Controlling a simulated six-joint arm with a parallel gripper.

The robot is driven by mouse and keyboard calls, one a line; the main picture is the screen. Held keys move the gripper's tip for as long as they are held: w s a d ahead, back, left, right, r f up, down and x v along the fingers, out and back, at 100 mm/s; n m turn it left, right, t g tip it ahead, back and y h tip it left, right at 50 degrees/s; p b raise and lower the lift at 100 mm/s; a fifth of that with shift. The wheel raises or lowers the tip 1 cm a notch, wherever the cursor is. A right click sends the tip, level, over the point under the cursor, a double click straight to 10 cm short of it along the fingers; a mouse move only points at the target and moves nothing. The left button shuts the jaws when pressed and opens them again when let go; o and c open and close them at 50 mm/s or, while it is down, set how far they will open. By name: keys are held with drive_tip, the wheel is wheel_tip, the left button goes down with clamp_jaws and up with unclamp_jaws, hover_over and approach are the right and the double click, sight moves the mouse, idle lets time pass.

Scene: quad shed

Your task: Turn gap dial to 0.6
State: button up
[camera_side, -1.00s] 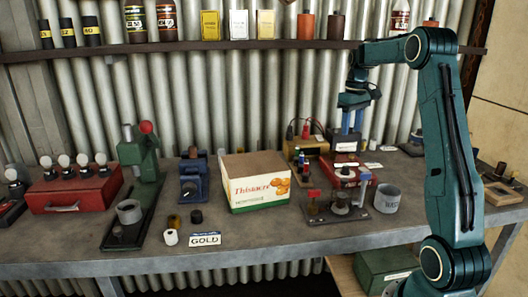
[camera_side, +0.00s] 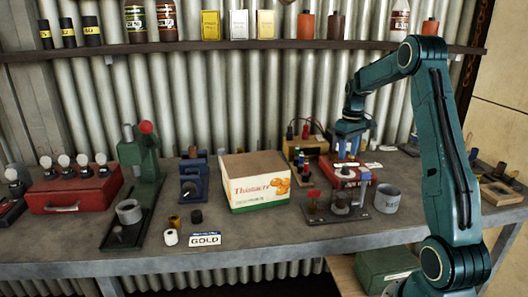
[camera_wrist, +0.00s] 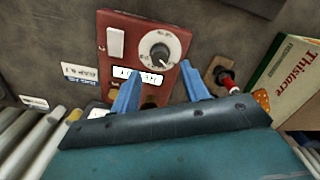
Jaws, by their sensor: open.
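A red box (camera_wrist: 128,40) carries a round white-scaled dial (camera_wrist: 158,50) with a dark knob and a white pointer line; its scale figures are too small to read. In the side view my gripper (camera_side: 347,149) is just above the back of the box.
A carton (camera_side: 255,183) stands left of the red box. A fixture with a red flag (camera_side: 313,195) and a grey cup (camera_side: 387,199) stand in front. A tan unit with cables (camera_side: 308,146) is close on the left. The front bench edge is clear.

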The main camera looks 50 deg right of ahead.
sight(346, 169)
drive_tip(key=shift+f, duration=2.55)
clamp_jaws()
drive_tip(key=c, duration=1)
unclamp_jaws()
drive_tip(key=shift+m, duration=0.3)
drive_tip(key=c, duration=1)
unclamp_jaws()
drive_tip(key=m, duration=0.3)
drive_tip(key=shift+m, duration=0.3)
drive_tip(key=c, duration=1)
unclamp_jaws()
drive_tip(key=shift+m, duration=1.9)
drive_tip(key=c, duration=1)
unclamp_jaws()
drive_tip(key=c, duration=1)
unclamp_jaws()
